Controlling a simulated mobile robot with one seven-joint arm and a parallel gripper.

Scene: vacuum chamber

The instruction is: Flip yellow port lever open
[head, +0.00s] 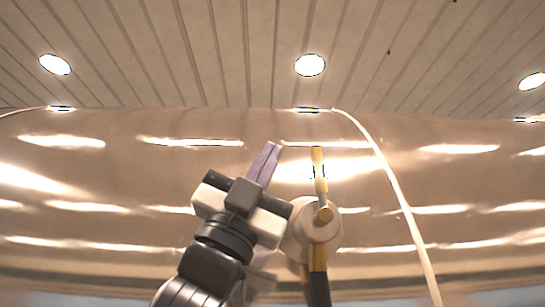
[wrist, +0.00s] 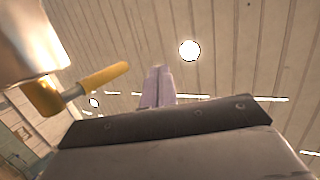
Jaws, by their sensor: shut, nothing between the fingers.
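The yellow lever (head: 318,172) stands roughly upright on a round pale port (head: 299,236) on the chamber wall. In the wrist view the yellow lever (wrist: 103,76) shows at upper left, joined to a metal rod. The closed fingers (wrist: 157,86) are right of it, with nothing between them. The gripper body hides the port's left edge.
The shiny curved chamber wall (head: 100,235) fills the background. A white hose or cable (head: 395,190) curves down right of the port. The space left of my gripper looks clear. A slatted ceiling with round lamps (head: 310,65) is above.

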